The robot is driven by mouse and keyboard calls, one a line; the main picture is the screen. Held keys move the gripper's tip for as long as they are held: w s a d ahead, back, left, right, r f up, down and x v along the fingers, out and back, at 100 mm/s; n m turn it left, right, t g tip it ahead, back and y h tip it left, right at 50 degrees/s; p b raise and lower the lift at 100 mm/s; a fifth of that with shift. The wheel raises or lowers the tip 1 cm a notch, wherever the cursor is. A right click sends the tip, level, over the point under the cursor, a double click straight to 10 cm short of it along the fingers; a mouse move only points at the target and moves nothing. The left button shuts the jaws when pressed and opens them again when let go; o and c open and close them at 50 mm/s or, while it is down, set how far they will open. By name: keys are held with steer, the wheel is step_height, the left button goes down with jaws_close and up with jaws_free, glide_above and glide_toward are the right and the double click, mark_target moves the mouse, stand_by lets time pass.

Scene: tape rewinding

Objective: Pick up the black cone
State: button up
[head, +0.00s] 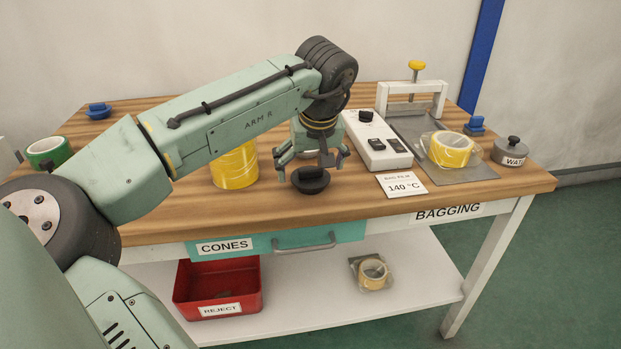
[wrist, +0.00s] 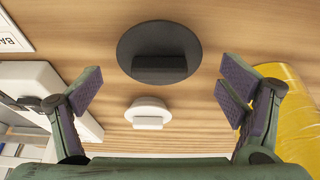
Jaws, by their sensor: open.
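The black cone (head: 311,182) is a dark round disc with a raised grip bar, lying on the wooden tabletop near its front edge. In the wrist view the black cone (wrist: 158,45) lies ahead of the fingertips, near the picture's top middle. My gripper (head: 312,167) is above the table, just behind and over the black cone.
A yellow tape roll (head: 235,167) stands close to the gripper's left. A white control box (head: 376,142) and a 140 °C card (head: 402,186) are at its right. Farther right are a sealer frame (head: 412,88), a bagged tape roll (head: 452,149) and a grey weight (head: 509,152).

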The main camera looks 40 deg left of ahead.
steer(key=shift+w+a+f, duration=0.2)
steer(key=shift+f, duration=0.45)
steer(key=shift+c, duration=0.5)
steer(key=c, duration=0.9)
steer(key=shift+r, duration=0.1)
